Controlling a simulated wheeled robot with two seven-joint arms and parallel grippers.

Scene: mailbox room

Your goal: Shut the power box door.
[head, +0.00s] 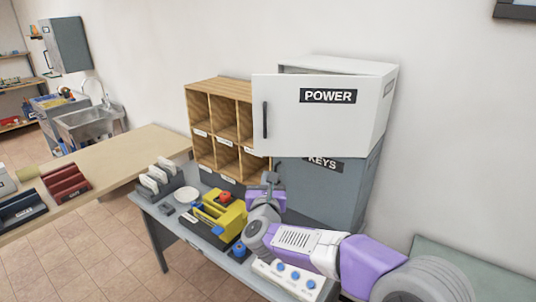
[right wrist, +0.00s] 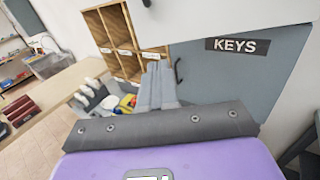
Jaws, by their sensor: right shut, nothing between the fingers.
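The white power box (head: 340,66) sits on top of the grey keys box at the right of the desk. Its door (head: 330,130), labelled POWER with a dark handle on the left, stands partly open. Its left edge juts out past the box body. The door's lower part shows at the top of the right wrist view (right wrist: 215,18). My right gripper (head: 270,179) is below the door's lower left corner, in front of the keys box, apart from the door. Its fingers (right wrist: 157,72) are shut and empty. My left gripper is out of view.
The grey keys box (head: 335,188) has its own handle close to my right gripper. A wooden pigeonhole shelf (head: 212,84) stands left of it.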

